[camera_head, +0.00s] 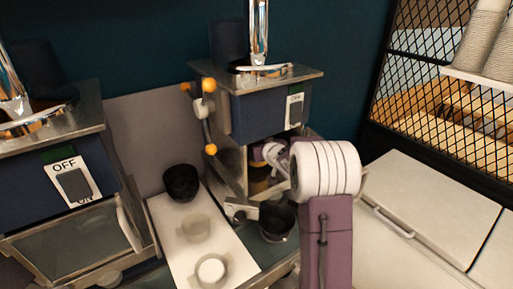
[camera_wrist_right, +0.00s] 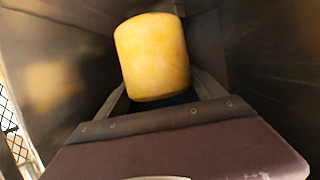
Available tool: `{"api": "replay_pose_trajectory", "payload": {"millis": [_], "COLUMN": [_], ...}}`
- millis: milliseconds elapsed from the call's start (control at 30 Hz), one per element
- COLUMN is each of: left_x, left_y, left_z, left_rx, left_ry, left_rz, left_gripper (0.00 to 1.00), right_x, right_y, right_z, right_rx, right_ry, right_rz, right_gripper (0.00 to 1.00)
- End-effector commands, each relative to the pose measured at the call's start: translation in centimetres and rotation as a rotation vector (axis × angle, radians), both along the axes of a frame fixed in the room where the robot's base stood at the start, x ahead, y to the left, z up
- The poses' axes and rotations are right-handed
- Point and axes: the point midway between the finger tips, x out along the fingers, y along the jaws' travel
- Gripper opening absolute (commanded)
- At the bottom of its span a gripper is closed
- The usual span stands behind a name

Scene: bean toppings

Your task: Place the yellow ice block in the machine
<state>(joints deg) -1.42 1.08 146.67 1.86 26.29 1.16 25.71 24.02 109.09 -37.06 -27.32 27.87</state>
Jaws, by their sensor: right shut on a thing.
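The yellow ice block (camera_wrist_right: 153,57) is a rounded cylinder held ahead of my right gripper (camera_wrist_right: 160,92), between its two fingers. Dark walls surround it in the right wrist view. My right gripper (camera_head: 270,165) reaches into that bay and is mostly hidden by the machine's edge and my wrist. How the block stands to the bay floor is hidden. My left gripper is in neither view.
A second blue machine (camera_head: 60,215) with an OFF label stands at the left. A white tray (camera_head: 215,240) holds a black bowl (camera_head: 181,183) and pale cups. Another dark bowl (camera_head: 277,222) sits below the bay. A crank with orange knobs (camera_head: 205,110) juts from the machine's left side.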

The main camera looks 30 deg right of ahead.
Motion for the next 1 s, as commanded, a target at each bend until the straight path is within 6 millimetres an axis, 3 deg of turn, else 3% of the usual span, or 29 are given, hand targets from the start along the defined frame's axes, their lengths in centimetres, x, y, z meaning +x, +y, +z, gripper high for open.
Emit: {"api": "replay_pose_trajectory", "payload": {"millis": [233, 467, 867, 900, 967, 1000], "left_x": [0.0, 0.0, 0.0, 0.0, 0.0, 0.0], "left_y": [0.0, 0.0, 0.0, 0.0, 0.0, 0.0], "left_z": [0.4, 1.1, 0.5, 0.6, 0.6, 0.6], "left_rx": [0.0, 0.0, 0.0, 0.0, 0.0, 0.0], "left_ry": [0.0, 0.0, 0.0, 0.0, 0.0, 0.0], "left_rz": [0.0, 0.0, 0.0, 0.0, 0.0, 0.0], "left_gripper": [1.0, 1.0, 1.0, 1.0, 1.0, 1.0], "right_x": [1.1, 1.0, 1.0, 1.0, 1.0, 1.0], "right_y": [-0.1, -0.1, -0.1, -0.1, -0.1, -0.1], "right_z": [0.0, -3.1, -3.9, -4.0, -3.9, -3.9], "right_rx": [0.0, 0.001, -0.001, 0.0, 0.0, 0.0], "right_ry": [-0.003, 0.001, -0.003, 0.001, 0.001, 0.001], "right_rz": [0.0, 0.001, 0.0, 0.0, 0.0, 0.0], "right_gripper": [0.09, 0.09, 0.09, 0.84, 1.0, 1.0]}}
